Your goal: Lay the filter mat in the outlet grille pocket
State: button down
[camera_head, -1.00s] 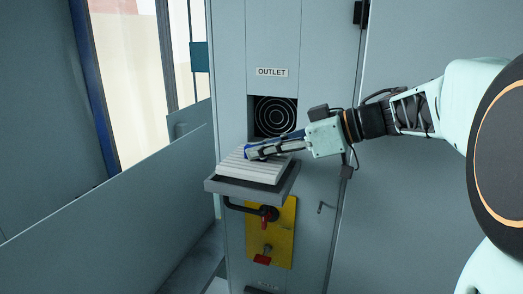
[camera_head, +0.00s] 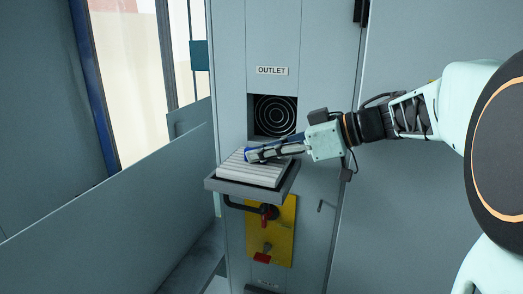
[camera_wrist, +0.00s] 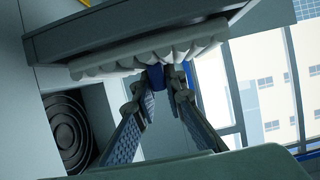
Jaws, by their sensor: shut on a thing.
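The filter mat (camera_head: 252,173) is a white ribbed pad lying on a grey tray (camera_head: 239,190) in front of the panel. In the wrist view the mat (camera_wrist: 115,66) shows edge-on with a wavy face. My gripper (camera_head: 254,154) reaches in from the right, over the mat's back edge. In the wrist view my gripper (camera_wrist: 160,84) is shut on a blue tab at the mat's edge. The outlet grille pocket (camera_head: 275,116) is a dark square recess with concentric rings, behind and above the tray, under the OUTLET label (camera_head: 271,71). It holds no mat.
Below the tray are a yellow plate (camera_head: 283,233) with red-handled valves and a dark curved pipe (camera_head: 238,206). A low grey partition (camera_head: 110,190) stands at left.

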jog(key=shift+f, duration=0.8)
jog(key=c, duration=1.9)
grip_release()
jog(key=shift+d, duration=0.1)
